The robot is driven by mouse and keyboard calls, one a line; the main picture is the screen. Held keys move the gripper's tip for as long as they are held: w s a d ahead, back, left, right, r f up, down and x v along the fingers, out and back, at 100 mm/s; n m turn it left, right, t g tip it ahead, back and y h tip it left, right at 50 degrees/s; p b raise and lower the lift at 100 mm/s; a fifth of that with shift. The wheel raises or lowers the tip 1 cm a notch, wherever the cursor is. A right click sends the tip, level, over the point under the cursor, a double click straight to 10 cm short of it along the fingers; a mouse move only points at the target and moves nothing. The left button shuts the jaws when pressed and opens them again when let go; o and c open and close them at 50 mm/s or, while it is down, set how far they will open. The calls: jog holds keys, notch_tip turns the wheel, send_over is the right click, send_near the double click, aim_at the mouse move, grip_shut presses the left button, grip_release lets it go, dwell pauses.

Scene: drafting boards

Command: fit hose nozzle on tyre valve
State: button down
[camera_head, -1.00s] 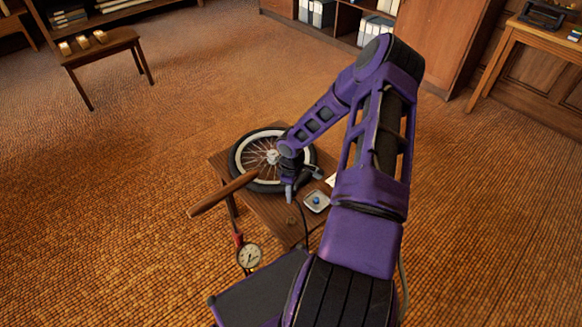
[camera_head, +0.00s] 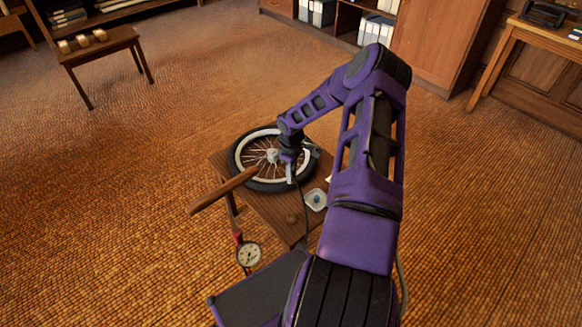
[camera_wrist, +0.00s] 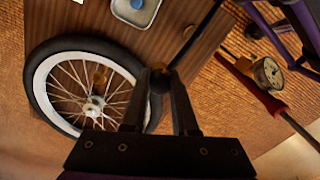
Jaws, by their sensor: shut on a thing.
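The spoked wheel with its black tyre (camera_head: 238,167) lies flat on a small wooden table (camera_head: 268,208). In the wrist view the tyre (camera_wrist: 42,97) is at the left, with a pale rim and bright spokes. My gripper (camera_head: 290,178) is over the near right part of the wheel. In the wrist view my gripper (camera_wrist: 160,78) is shut on the dark hose nozzle (camera_wrist: 160,82), right of the tyre's edge. The black hose (camera_wrist: 196,38) runs from it to the upper right. I cannot make out the tyre valve for sure; a small amber piece (camera_wrist: 99,76) shows among the spokes.
A square dish (camera_head: 314,200) with a blue item stands on the table's right side. A red pump with a round gauge (camera_head: 249,254) stands by the near edge. Its wooden handle (camera_head: 222,190) juts over the left edge. The surrounding floor is open.

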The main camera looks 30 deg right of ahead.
jog(key=shift+w+d+b, duration=0.6)
jog(key=shift+w+d, duration=0.65)
jog(key=shift+w, duration=0.7)
jog(key=shift+w+d+b, duration=0.55)
jog(key=shift+w+d, duration=0.75)
jog(key=shift+w, duration=0.7)
jog(key=shift+w+d+b, duration=0.6)
jog(key=shift+w+d, duration=0.65)
jog(key=shift+w, duration=0.7)
jog(key=shift+f, duration=0.1)
jog(key=shift+f, duration=1.95)
jog(key=shift+f, duration=0.1)
jog(key=shift+f, duration=0.3)
jog(key=shift+f, duration=0.85)
jog(key=c, duration=0.6)
grip_release()
